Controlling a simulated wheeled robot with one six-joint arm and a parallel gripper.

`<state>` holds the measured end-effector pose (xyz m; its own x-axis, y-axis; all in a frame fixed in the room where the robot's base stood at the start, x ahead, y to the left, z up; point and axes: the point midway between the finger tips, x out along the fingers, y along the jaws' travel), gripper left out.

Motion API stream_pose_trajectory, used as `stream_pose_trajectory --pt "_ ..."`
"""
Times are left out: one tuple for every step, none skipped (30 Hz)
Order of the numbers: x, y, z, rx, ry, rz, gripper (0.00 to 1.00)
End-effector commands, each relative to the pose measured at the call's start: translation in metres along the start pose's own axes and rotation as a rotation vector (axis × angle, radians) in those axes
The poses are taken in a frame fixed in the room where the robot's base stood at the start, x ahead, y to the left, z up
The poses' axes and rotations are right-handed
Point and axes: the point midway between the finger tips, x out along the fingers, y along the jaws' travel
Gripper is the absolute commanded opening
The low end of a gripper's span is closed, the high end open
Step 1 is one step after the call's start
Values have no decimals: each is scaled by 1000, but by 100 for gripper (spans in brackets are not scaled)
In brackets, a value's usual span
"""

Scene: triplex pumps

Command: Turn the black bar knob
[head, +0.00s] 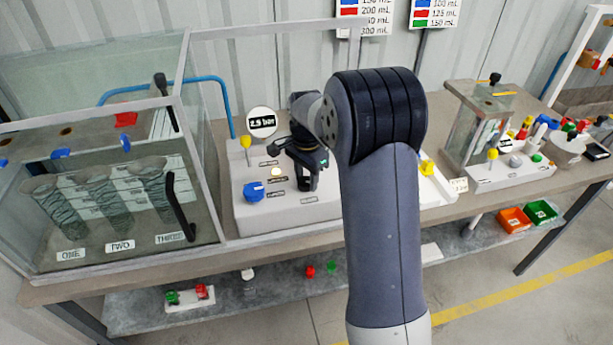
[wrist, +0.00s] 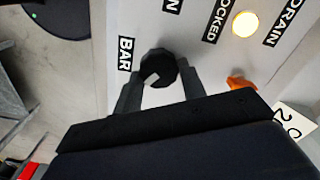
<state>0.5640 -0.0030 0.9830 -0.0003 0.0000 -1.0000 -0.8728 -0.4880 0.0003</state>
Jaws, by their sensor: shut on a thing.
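The black bar knob (wrist: 158,68) is a dark round knob on the white panel, beside a label reading "BAR" in the wrist view. My gripper (wrist: 162,82) has one finger on each side of it and is shut on it. Part of the knob's pale marking shows at its lower edge. The display (head: 262,121) behind the panel appears to read 2.9 bar.
A blue knob (head: 254,190) and a yellow knob (head: 246,142) stand left of my gripper. In the wrist view an orange part (wrist: 240,82) and a lit yellow button (wrist: 245,23) lie to the right. A glass tank (head: 110,200) fills the bench's left.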

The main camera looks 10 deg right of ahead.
Motion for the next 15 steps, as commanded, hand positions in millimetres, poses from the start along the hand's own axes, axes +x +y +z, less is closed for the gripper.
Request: stream_pose_trajectory --pt "-1 0 0 -1 2 -2 16" --pt "-1 0 0 -1 2 -2 16" --pt "-1 0 0 -1 2 -2 41" --pt "-1 0 0 -1 2 -2 44" --pt "-1 0 0 -1 2 -2 46" --pt "-1 0 0 -1 2 -2 50" --pt "-1 0 0 -1 1 -2 52" --pt "-1 0 0 -1 1 -1 54" --pt "0 0 0 -1 1 -1 58" --pt "0 0 0 -1 1 -1 60" --pt "0 0 0 -1 1 -1 61" --pt "0 0 0 -1 1 -1 61" --pt "0 0 0 -1 1 -1 61" --pt "0 0 0 -1 1 -1 61" --pt "0 0 0 -1 0 -1 61"
